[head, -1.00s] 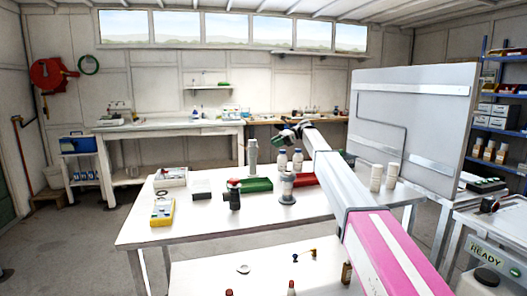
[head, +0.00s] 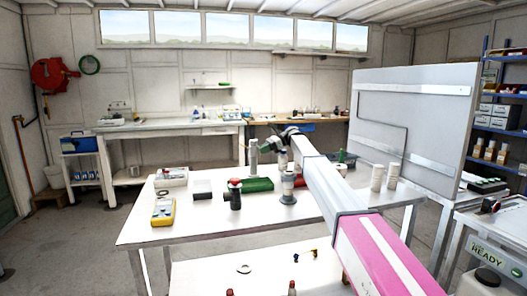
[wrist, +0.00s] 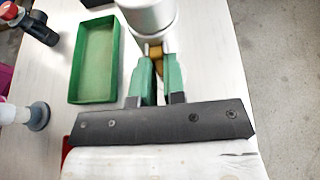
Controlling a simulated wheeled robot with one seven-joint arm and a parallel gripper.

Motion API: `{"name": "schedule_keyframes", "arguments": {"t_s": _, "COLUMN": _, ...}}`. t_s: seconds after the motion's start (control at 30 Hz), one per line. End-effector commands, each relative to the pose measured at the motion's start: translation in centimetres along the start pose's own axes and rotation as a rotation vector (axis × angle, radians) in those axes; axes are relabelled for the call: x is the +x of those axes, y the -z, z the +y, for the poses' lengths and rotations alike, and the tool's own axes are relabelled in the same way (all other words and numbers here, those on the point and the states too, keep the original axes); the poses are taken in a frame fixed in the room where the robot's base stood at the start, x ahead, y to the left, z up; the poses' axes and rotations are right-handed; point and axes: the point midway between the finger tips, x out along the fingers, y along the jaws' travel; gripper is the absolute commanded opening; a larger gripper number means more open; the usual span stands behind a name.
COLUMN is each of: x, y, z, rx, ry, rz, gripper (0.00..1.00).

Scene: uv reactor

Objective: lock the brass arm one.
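My gripper (wrist: 158,52) has green fingers that stand a little apart at the foot of a pale grey cylinder. A small brass piece (wrist: 156,47), probably the brass arm, shows between the fingertips; whether they press on it I cannot tell. The rest of it is hidden by the fingers and the cylinder. In the head view the tall grey column (head: 253,157) stands on the white table, and my dark gripper (head: 270,143) is just right of its upper part.
An empty green tray (wrist: 95,62) lies left of my gripper in the wrist view. A red-topped dark fitting (head: 235,194) and a grey flanged post (head: 288,186) stand nearby. A yellow meter (head: 163,212) is at the left. White cups (head: 377,177) stand at the right.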

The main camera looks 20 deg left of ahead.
Motion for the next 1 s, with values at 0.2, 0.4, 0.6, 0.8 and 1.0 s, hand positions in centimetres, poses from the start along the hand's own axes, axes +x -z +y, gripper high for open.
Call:
{"name": "schedule_keyframes", "arguments": {"t_s": 0.2, "x": 0.10, "y": 0.19, "z": 0.02, "rx": 0.001, "ry": 0.000, "rz": -0.048, "gripper": 0.00}}
{"name": "schedule_keyframes", "arguments": {"t_s": 0.4, "x": 0.14, "y": 0.16, "z": 0.01, "rx": 0.000, "ry": 0.000, "rz": -0.105, "gripper": 0.00}}
{"name": "schedule_keyframes", "arguments": {"t_s": 0.6, "x": 0.14, "y": 0.13, "z": 0.00, "rx": 0.000, "ry": 0.000, "rz": -0.105, "gripper": 0.00}}
{"name": "schedule_keyframes", "arguments": {"t_s": 0.8, "x": 0.15, "y": 0.15, "z": 0.00, "rx": 0.000, "ry": 0.000, "rz": -0.104, "gripper": 0.37}}
{"name": "schedule_keyframes", "arguments": {"t_s": 1.0, "x": 0.15, "y": 0.15, "z": 0.00, "rx": 0.000, "ry": 0.000, "rz": -0.102, "gripper": 0.37}}
